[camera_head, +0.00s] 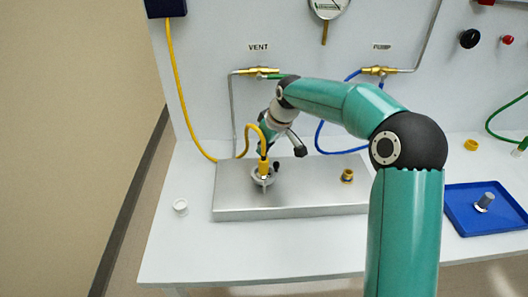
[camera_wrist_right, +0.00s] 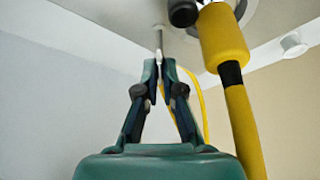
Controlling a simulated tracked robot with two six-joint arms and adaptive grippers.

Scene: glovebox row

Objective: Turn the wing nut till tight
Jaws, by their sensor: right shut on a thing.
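The ring clamp (camera_head: 257,180) sits around a port on the steel plate, with a yellow gauge body (camera_head: 263,166) and its cable upright on top. In the right wrist view the yellow body (camera_wrist_right: 222,42) is close on the right. My right gripper (camera_wrist_right: 160,68) has its fingertips close together on a thin grey metal piece (camera_wrist_right: 159,42) below the flange, which appears to be the wing nut on its bolt. The nut's wings are mostly hidden between the fingers. In the head view the fingertips are hidden behind the yellow cable and clamp. My left gripper is out of view.
The steel plate (camera_head: 320,203) lies on the white bench (camera_head: 300,256). A brass-yellow fitting (camera_head: 347,176) stands on it at right. A white cap (camera_head: 180,207) is at left; a blue tray (camera_head: 470,222) is at right. The yellow cable (camera_head: 180,95) hangs close to my wrist.

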